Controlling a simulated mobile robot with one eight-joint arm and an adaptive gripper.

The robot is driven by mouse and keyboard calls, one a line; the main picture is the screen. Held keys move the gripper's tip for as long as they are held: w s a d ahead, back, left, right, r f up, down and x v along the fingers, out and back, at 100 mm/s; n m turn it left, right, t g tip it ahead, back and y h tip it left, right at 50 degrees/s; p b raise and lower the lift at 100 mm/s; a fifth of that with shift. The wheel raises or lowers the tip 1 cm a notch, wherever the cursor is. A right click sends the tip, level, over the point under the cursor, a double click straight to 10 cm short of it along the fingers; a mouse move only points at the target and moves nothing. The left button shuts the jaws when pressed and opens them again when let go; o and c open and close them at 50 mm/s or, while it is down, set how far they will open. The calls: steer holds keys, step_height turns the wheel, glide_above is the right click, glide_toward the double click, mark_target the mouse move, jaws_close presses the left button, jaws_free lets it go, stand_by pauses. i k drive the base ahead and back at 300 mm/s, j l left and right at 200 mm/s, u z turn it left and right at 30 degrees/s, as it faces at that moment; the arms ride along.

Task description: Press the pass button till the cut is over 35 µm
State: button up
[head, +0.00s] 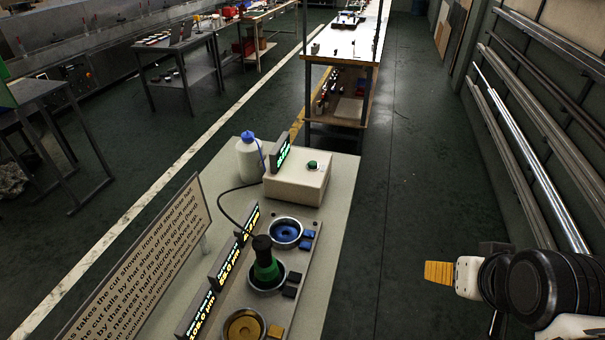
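A pale box (297,178) stands on the bench and carries a round green button (312,165) on top. A small display with green digits (283,153) stands at its left edge; its reading is too small to tell. In front of the box are a blue round cup (286,232), a cup holding a green, black-topped tool (265,262), and a yellow round cup (244,327). I cannot tell which control is the pass button. My gripper (438,273) is at the lower right, off the bench and apart from everything on it. Its yellow tip shows, but not its opening.
Lit displays with µm readings (202,315) stand left of the cups, and small blocks (291,291) right of them. A text sign (130,265) and a white bottle with blue cap (250,158) are on the left. Floor (400,210) right of the bench is clear, up to wall rails (530,150).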

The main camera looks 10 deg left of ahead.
mark_target(313, 164)
steer(key=i+l+u, duration=0.45)
steer(key=l+u, duration=0.15)
steer(key=u, duration=0.15)
steer(key=i+l+u, duration=0.2)
steer(key=l+u, duration=0.15)
steer(key=i+l+u, duration=0.1)
steer(key=l+u, duration=0.65)
steer(key=l, duration=0.15)
